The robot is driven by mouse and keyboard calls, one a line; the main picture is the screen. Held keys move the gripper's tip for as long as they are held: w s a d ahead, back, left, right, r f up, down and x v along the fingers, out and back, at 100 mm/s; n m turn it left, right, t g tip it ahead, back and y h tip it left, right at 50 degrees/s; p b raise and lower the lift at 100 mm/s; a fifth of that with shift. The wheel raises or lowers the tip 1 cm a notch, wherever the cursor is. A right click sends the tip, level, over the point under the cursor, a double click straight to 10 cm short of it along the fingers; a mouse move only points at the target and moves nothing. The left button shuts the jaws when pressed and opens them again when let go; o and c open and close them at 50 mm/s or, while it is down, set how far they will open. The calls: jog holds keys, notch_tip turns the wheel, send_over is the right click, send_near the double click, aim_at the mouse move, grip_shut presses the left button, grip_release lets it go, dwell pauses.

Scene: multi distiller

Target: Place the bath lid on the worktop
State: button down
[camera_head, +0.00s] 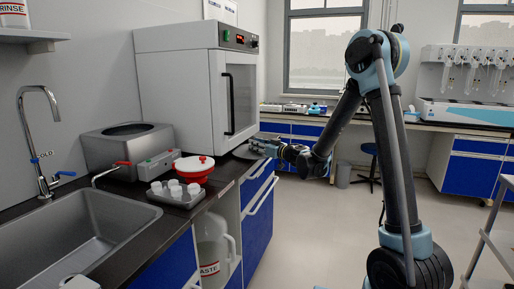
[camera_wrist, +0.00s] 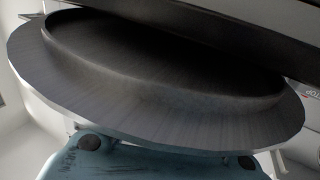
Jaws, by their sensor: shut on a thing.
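The bath lid (camera_head: 246,152) is a grey metal disc at the end of my arm, over the right end of the dark worktop (camera_head: 133,191), in front of the white oven. In the wrist view the lid (camera_wrist: 190,125) fills most of the picture, with a wide flat rim and a raised inner ring. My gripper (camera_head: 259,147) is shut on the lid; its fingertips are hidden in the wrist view. I cannot tell whether the lid touches the worktop. The metal water bath (camera_head: 110,158) stands by the wall, its round top opening uncovered.
A red pot with a white lid (camera_head: 194,166) and a tray of several white cups (camera_head: 177,196) stand on the worktop left of my gripper. The white oven (camera_head: 185,90) stands behind. A sink (camera_head: 80,235) is at the left. A waste jug (camera_head: 212,250) sits below the worktop.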

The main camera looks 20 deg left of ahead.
jog(key=shift+a+f, duration=0.1)
jog(key=shift+f, duration=0.05)
jog(key=c, duration=1.3)
grip_release()
